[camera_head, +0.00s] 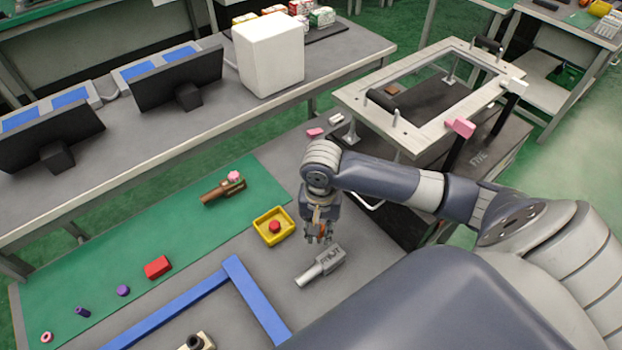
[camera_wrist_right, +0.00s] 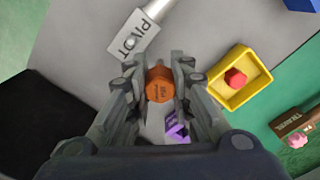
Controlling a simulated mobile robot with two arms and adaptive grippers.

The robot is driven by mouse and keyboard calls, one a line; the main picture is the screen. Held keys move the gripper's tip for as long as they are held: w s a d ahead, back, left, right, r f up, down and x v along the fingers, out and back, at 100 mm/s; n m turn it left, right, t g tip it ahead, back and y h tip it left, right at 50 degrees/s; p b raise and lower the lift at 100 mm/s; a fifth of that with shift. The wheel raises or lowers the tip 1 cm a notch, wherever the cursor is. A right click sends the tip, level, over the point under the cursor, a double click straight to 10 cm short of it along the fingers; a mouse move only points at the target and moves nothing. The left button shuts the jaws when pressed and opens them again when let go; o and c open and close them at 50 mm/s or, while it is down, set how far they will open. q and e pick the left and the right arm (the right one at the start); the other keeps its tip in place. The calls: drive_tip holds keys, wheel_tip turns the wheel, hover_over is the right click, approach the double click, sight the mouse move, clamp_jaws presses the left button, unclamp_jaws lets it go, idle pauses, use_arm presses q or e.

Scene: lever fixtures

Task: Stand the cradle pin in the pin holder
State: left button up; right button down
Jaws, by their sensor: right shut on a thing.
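My right gripper (camera_head: 318,238) points down over the grey table, just above a grey fixture marked PIVOT. In the right wrist view my right gripper (camera_wrist_right: 160,88) is shut on an orange-brown hexagonal-headed piece (camera_wrist_right: 159,85), seen end-on with small lettering; it looks like the cradle pin. A purple part (camera_wrist_right: 177,128) shows just beyond it between the fingers, partly hidden. I cannot tell for sure which thing is the pin holder; a beige block with a dark round top (camera_head: 197,342) stands at the bottom edge of the head view. My left gripper is out of view.
The PIVOT fixture (camera_head: 320,267) lies close below the gripper. A yellow tray (camera_head: 260,236) with a red piece stands to its left. A brown fixture (camera_head: 222,191), red block (camera_head: 157,267) and purple pieces lie on the green mat. Blue bars (camera_head: 180,305) form a corner.

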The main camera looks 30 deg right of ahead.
drive_tip(key=w+d, duration=0.2)
drive_tip(key=w, duration=0.1)
drive_tip(key=w+d, duration=0.2)
drive_tip(key=w, duration=0.2)
drive_tip(key=w+d+f, duration=0.1)
drive_tip(key=w, duration=0.3)
drive_tip(key=shift+w+d, duration=0.15)
drive_tip(key=shift+d, duration=0.25)
drive_tip(key=shift+w+d+f, duration=0.1)
drive_tip(key=shift+w+d, duration=0.25)
drive_tip(key=shift+w, duration=0.35)
drive_tip(key=shift+w+d+f, duration=0.15)
drive_tip(key=shift+w, duration=0.15)
wheel_tip(320, 180, down, 3)
drive_tip(key=shift+s+f, duration=0.1)
drive_tip(key=shift+s, duration=0.15)
drive_tip(key=shift+f, duration=0.1)
